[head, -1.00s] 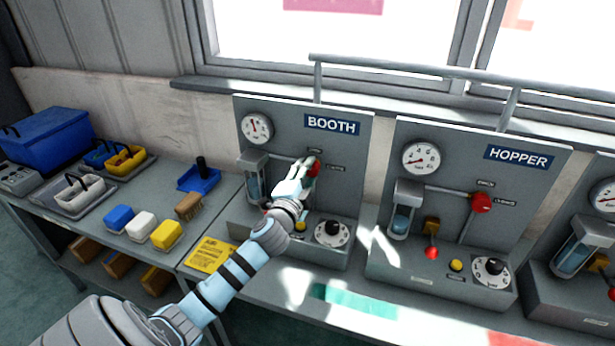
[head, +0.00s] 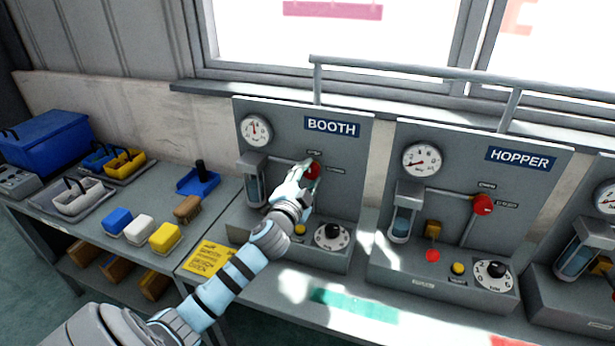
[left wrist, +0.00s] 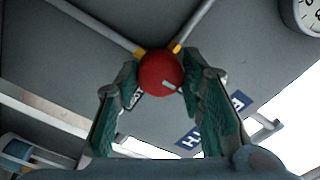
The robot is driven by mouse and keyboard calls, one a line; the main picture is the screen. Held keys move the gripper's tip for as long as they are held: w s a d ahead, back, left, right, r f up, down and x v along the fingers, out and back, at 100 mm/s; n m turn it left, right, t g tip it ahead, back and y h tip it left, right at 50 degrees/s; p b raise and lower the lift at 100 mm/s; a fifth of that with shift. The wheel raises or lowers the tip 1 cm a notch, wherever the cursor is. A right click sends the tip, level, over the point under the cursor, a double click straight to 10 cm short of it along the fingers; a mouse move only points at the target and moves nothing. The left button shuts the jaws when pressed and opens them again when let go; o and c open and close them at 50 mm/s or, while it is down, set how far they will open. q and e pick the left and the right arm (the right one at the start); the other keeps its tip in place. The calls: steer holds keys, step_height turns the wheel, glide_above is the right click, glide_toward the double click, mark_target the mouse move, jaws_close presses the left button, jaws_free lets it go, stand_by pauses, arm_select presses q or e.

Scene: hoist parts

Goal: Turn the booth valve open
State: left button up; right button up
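The booth valve's red knob (head: 313,171) sits on the grey panel under the BOOTH sign (head: 332,126), at the joint of two pipes. My left gripper (head: 303,179) is at this knob and partly covers it in the head view. In the left wrist view the round red knob (left wrist: 160,73) shows between the tips of my left gripper (left wrist: 162,85). The fingers are apart, one on each side, with narrow gaps to the knob; I cannot tell whether either touches it. My right gripper is not in view.
The booth panel has a gauge (head: 256,130), a glass cup and a black dial (head: 332,235). The HOPPER panel (head: 455,180) with its own red knob (head: 482,204) stands to the right. Brushes, sponges and a blue toolbox (head: 45,140) lie on the left bench.

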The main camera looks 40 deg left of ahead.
arm_select(q)
steer(key=o, duration=0.5)
steer(key=shift+c, duration=0.2)
steer(key=v, duration=1.2)
